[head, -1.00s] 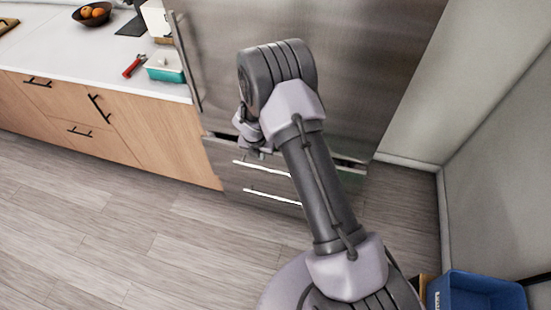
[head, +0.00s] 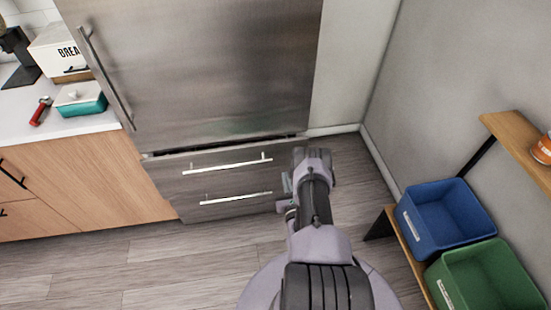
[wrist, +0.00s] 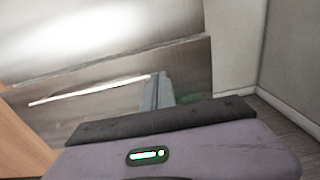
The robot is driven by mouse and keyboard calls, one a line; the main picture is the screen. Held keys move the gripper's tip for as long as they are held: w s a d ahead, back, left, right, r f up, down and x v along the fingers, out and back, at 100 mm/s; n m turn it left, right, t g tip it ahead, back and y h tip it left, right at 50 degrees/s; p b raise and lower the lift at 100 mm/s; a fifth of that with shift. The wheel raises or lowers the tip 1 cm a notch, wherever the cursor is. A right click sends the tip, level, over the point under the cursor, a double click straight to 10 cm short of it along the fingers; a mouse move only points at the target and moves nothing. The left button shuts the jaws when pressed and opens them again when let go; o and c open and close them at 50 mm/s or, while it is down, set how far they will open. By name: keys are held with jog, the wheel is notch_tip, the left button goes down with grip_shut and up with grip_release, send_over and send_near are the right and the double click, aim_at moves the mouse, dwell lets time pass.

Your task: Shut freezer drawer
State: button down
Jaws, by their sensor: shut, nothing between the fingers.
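The freezer drawers form the bottom of a steel fridge-freezer in the head view. The upper drawer (head: 190,177) has a long pale bar handle (head: 228,165), and a thin dark gap runs along its top edge. I cannot tell whether it is fully flush. The lower drawer (head: 215,210) has a similar handle (head: 236,198). My gripper (head: 286,184) is at the right end of the drawer fronts, partly hidden by my arm. In the wrist view its fingers (wrist: 157,90) are together and empty in front of the steel front; contact is unclear.
The large steel door (head: 200,75) above has a vertical handle. A wooden cabinet (head: 95,190) and counter adjoin on the left. On the right, a shelf holds a blue bin (head: 447,215) and a green bin (head: 487,280). Floor (head: 150,275) is clear at front left.

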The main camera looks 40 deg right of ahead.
aim_at(277, 146)
jog(key=b+x, duration=0.5)
jog(key=x, duration=0.7)
jog(key=shift+w+d+f, duration=0.1)
jog(key=shift+w, duration=0.35)
jog(key=shift+w+d, duration=0.15)
jog(key=shift+w, duration=0.15)
jog(key=shift+b, duration=0.3)
